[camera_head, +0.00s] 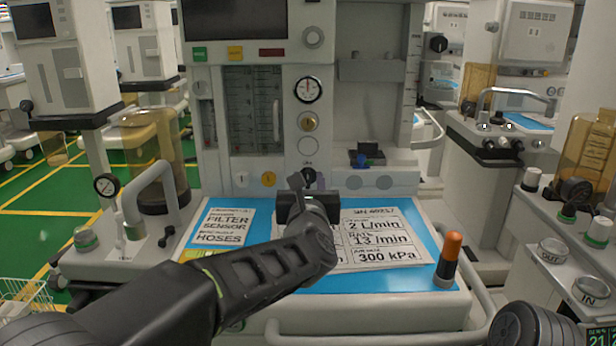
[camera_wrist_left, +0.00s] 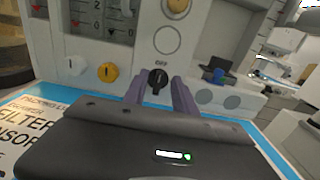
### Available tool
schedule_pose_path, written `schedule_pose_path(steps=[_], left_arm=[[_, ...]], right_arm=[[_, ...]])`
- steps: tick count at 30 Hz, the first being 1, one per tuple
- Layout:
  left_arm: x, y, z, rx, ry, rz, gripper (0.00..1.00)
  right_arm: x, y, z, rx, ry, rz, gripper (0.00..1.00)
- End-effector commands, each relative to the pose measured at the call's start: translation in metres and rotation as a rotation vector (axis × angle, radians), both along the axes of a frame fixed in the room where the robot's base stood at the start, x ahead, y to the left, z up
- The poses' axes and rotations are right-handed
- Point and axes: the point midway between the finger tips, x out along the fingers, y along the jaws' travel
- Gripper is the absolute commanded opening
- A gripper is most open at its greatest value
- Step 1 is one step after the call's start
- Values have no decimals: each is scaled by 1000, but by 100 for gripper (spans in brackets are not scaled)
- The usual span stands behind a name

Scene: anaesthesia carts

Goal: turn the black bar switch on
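The black bar switch (camera_wrist_left: 157,78) is on the pale front panel of the anaesthesia cart, below a blank round disc, with an "OFF" label above it. In the head view the switch (camera_head: 310,175) is small and partly hidden by my left gripper (camera_head: 303,183). In the left wrist view the two purple-grey fingers of my left gripper (camera_wrist_left: 159,84) point at the panel, one on each side of the switch. They stand apart with the switch between their tips. I cannot tell whether either finger touches it. My right gripper is not in view.
Below the panel is a blue worktop (camera_head: 405,280) with printed sheets. An orange-tipped cylinder (camera_head: 449,260) stands at its right edge. A yellow knob (camera_wrist_left: 107,72) is left of the switch. A small black and blue fitting (camera_head: 366,156) is to its right.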

Motion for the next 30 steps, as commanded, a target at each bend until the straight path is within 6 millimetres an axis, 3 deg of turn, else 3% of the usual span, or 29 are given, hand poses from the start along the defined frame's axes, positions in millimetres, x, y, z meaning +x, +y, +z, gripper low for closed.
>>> schedule_pose_path(steps=[6,15,27,30], left_arm=[[22,0,0,1,0,0,33],[24,0,0,0,0,0,32],[24,0,0,0,0,0,0],[24,0,0,0,0,0,0]], right_arm=[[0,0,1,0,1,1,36],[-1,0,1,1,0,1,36],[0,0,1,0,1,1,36],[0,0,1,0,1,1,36]])
